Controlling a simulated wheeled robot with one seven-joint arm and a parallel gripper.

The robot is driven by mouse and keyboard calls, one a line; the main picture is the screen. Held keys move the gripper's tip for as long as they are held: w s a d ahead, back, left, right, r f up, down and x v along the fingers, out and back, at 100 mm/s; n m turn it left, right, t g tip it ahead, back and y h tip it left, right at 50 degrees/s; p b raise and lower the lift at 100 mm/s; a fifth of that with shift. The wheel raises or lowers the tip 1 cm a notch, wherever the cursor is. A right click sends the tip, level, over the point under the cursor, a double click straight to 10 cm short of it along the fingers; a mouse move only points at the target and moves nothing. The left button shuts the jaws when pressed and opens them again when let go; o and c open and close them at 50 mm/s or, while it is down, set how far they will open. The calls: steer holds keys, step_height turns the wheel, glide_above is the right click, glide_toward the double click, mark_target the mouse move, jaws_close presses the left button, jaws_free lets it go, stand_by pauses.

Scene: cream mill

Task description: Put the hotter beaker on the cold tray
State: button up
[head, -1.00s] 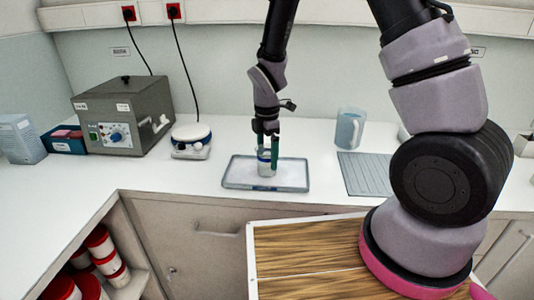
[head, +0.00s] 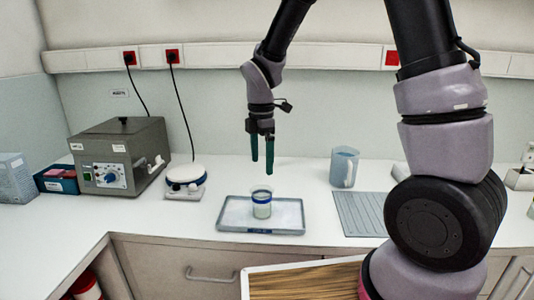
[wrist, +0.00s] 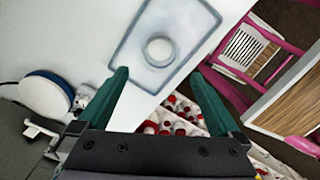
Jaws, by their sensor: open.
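A glass beaker (head: 261,205) with a blue band and pale contents stands upright on the grey-blue tray (head: 228,219) on the counter. In the wrist view the beaker (wrist: 159,51) shows from above, inside the rim of the tray (wrist: 122,50). My gripper (head: 262,170) is open and empty, its green fingers pointing down above the beaker and apart from it. The wrist view shows the gripper's fingers (wrist: 160,78) spread wide with nothing between them. No second beaker is clearly visible. The frames do not show how hot the beaker is.
A white hotplate (head: 185,178) stands left of the tray, beside a grey box-shaped device (head: 117,157) with a dial. A pale blue jug (head: 344,168) and a ribbed grey mat (head: 361,213) are on the right. The counter between hotplate and tray is clear.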

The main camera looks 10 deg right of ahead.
steer(key=s+d+r+m+t+y, duration=0.1)
steer(key=s+d+r+m+t, duration=0.1)
steer(key=d+r+m, duration=0.4)
steer(key=s+d+r+m+t+y, duration=0.1)
steer(key=s+d+r+m, duration=0.1)
steer(key=d+r+m, duration=0.5)
steer(key=s+d+r+m+t, duration=0.4)
steer(key=s+r+m, duration=0.5)
steer(key=m, duration=0.4)
steer(key=shift+s+d+r, duration=0.25)
steer(key=shift+s+d, duration=0.1)
steer(key=shift+s, duration=0.15)
